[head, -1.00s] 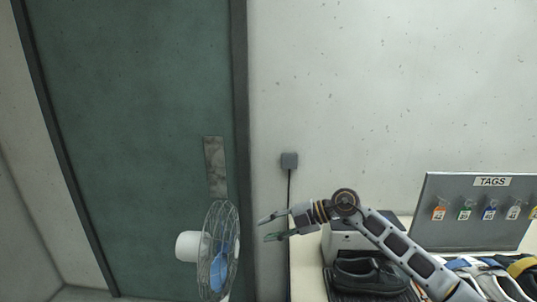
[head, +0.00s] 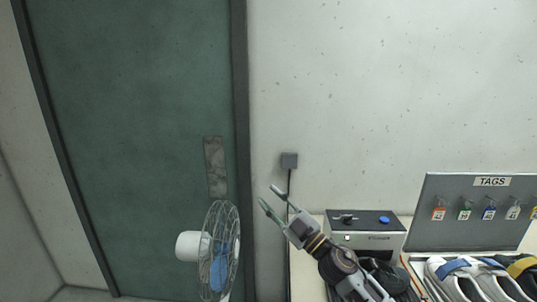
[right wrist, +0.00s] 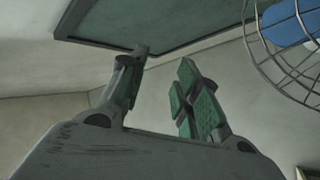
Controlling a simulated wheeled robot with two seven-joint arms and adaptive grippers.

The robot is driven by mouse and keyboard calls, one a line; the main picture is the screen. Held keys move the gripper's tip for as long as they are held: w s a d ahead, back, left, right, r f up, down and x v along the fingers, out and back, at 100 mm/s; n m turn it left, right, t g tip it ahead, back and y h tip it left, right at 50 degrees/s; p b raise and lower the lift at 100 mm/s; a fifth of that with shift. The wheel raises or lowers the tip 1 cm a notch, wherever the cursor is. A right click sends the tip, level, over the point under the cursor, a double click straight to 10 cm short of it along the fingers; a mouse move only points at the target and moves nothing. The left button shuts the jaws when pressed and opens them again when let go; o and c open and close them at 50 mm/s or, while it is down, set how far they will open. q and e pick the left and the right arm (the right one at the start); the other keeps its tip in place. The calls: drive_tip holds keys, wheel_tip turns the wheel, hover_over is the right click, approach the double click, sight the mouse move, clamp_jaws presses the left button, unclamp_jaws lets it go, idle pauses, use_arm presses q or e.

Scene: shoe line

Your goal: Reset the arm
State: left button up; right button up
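My right gripper (head: 271,198) is in the lower middle of the head view, raised in the air near the wall and tilted up to the left. Its fingers are apart with nothing between them. In the right wrist view my right gripper (right wrist: 163,75) also shows open and empty, with green pads. My right arm comes up from the bottom over the table. My left gripper is not in view.
A fan (head: 219,250) stands left of my right gripper, before a green door (head: 130,120). A box with a blue button (head: 365,238) stands on the table. Black shoes (head: 385,275), a TAGS board (head: 470,225) and white shoes (head: 455,280) are to the right.

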drive_tip(key=s+d+f+m+h, duration=0.2)
drive_tip(key=d+f+m+h, duration=0.6)
drive_tip(key=d+f+h, duration=0.15)
drive_tip(key=s+d+f+m+h, duration=0.2)
drive_tip(key=d+f+m+h, duration=0.6)
drive_tip(key=f, duration=0.2)
drive_tip(key=s+d+f+g, duration=0.2)
drive_tip(key=s+f+g, duration=0.5)
drive_tip(key=s, duration=0.5)
drive_tip(key=s+d+f+g, duration=0.2)
drive_tip(key=s+f+g, duration=0.3)
drive_tip(key=s+f, duration=0.6)
drive_tip(key=s+f+g, duration=0.1)
drive_tip(key=s+f, duration=0.1)
drive_tip(key=f, duration=1.3)
drive_tip(key=s+f, duration=0.2)
drive_tip(key=f, duration=1.3)
drive_tip(key=s+d+f, duration=0.2)
drive_tip(key=s+f, duration=0.8)
drive_tip(key=s, duration=0.1)
drive_tip(key=s+d+f+g, duration=0.1)
drive_tip(key=s+f, duration=0.9)
drive_tip(key=s, duration=0.1)
drive_tip(key=shift+s+d+f, duration=0.25)
drive_tip(key=shift+s+d, duration=0.1)
